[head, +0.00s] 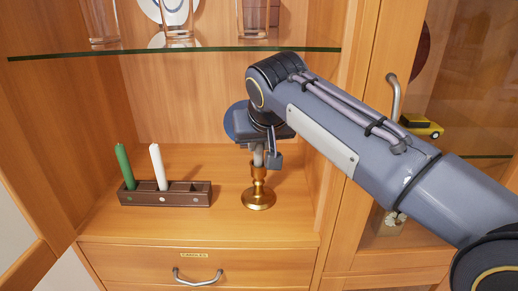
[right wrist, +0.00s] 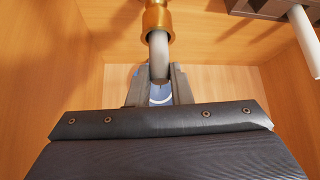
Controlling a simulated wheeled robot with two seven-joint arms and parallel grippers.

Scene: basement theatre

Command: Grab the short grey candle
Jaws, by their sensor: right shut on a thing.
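The short grey candle (right wrist: 158,52) stands in a brass candlestick (head: 258,198) on the cabinet's wooden shelf. In the right wrist view its lower end meets the brass cup (right wrist: 157,18), and its other end is between my fingers. My right gripper (right wrist: 157,88) is shut on the candle. In the head view my right gripper (head: 264,157) is directly above the candlestick and hides most of the candle. The candle still appears to be in the cup. My left gripper is not in view.
A dark wooden holder (head: 165,199) at left carries a green candle (head: 124,166) and a white candle (head: 158,166). A glass shelf (head: 180,51) with glasses is above. Cabinet side walls bound the space. A drawer (head: 200,267) is below.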

